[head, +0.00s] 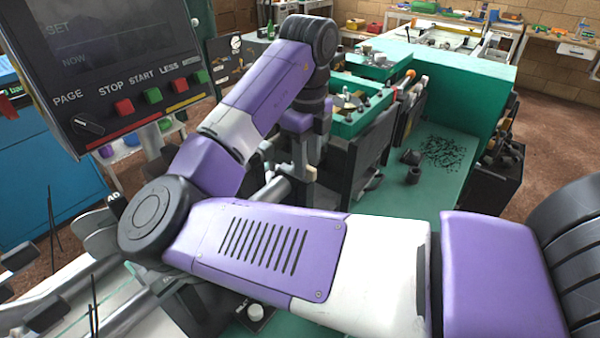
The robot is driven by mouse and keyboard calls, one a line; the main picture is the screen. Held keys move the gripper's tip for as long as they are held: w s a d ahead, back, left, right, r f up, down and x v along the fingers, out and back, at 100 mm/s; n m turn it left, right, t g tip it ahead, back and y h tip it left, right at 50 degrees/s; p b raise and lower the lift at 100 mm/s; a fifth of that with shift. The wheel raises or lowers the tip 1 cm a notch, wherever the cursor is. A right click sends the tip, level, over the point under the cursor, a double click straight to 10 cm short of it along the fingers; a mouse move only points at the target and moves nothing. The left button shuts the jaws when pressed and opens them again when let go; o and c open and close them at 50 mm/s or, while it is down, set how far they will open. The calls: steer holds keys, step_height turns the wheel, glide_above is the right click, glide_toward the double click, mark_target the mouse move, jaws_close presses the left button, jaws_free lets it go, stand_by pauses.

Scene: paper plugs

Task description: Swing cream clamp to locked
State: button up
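My arm crosses the head view from the lower right, bends at the left and reaches up and over to a wrist that points down. My gripper (302,165) is at the end of this wrist, dark and small, in front of the green machine. Its fingers do not show clearly, so I cannot tell whether it is open or shut. A small cream piece (277,183) shows just left of and below the gripper. I cannot tell whether it is the cream clamp, whether the gripper touches it, or how it is turned. My forearm hides much of the area below.
A control panel (120,70) with red and green buttons stands close at the upper left. A green machine (360,118) stands behind the gripper. A green surface (425,185) with dark scraps lies to its right. Workbenches (420,38) stand far back.

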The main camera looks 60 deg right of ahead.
steer(key=shift+r+p, duration=2.5)
steer(key=shift+r, duration=0.3)
